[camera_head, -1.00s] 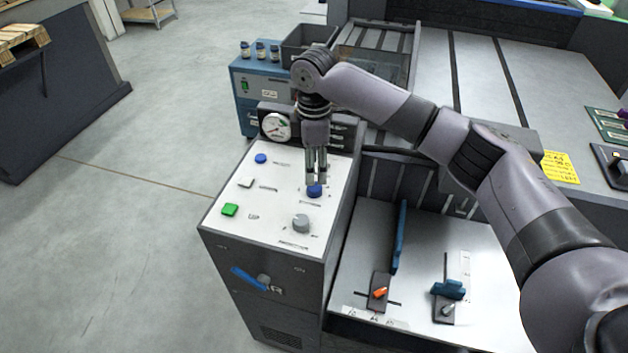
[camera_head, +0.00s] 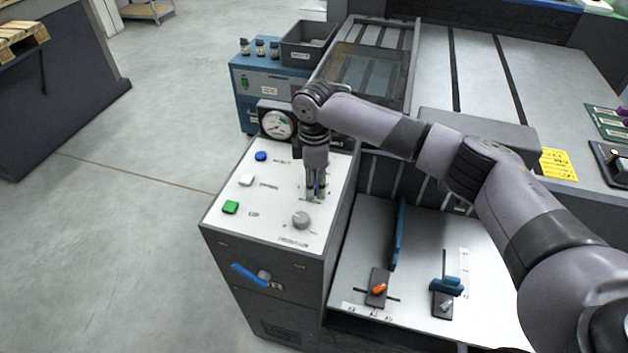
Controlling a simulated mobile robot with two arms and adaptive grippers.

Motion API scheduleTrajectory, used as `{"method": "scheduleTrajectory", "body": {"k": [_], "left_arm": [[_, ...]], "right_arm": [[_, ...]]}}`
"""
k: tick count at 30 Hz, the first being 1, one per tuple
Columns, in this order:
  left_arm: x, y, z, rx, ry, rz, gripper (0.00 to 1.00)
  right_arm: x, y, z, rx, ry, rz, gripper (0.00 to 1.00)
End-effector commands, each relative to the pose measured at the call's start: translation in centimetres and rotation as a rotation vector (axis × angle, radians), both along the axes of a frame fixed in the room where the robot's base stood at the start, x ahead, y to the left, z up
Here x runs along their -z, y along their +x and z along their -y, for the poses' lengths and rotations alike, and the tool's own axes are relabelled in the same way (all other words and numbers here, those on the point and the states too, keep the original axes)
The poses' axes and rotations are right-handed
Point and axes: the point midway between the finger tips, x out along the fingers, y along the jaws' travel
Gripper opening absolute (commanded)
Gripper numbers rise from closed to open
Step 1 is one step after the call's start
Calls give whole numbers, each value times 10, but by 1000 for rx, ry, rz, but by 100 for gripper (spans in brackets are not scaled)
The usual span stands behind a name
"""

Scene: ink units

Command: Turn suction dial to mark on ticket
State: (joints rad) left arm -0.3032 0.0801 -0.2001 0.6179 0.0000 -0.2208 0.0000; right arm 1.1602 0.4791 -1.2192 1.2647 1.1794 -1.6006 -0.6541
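The white sloped control panel (camera_head: 270,195) carries a round grey dial (camera_head: 301,220) near its front right corner. A blue knob (camera_head: 318,184) behind it is mostly hidden by my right gripper. Printed labels beside the controls are too small to read. My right gripper (camera_head: 315,198) points down over the panel, its fingers a little apart with a narrow gap between them. Its tips are just behind the grey dial and apart from it. A yellow ticket (camera_head: 559,166) with handwriting lies at the right; its text is not clear. My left gripper is out of view.
The panel also has a blue button (camera_head: 261,156), a white button (camera_head: 247,180) and a green button (camera_head: 231,207). A round gauge (camera_head: 278,125) stands behind it. An orange-knobbed slider (camera_head: 378,289) sits to the right.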

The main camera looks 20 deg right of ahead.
Motion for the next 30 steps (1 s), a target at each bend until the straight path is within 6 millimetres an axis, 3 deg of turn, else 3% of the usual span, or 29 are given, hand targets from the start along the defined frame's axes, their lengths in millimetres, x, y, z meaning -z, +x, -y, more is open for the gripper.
{"method": "scheduleTrajectory", "body": {"k": [15, 23, 30], "left_arm": [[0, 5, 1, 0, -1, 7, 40], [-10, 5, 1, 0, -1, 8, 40], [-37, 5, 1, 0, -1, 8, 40]], "right_arm": [[-1, 0, 0, 0, 0, 0, 3], [-3, 0, 0, 35, 0, -1, 3], [-6, -1, -1, 169, 2, -4, 2]]}}
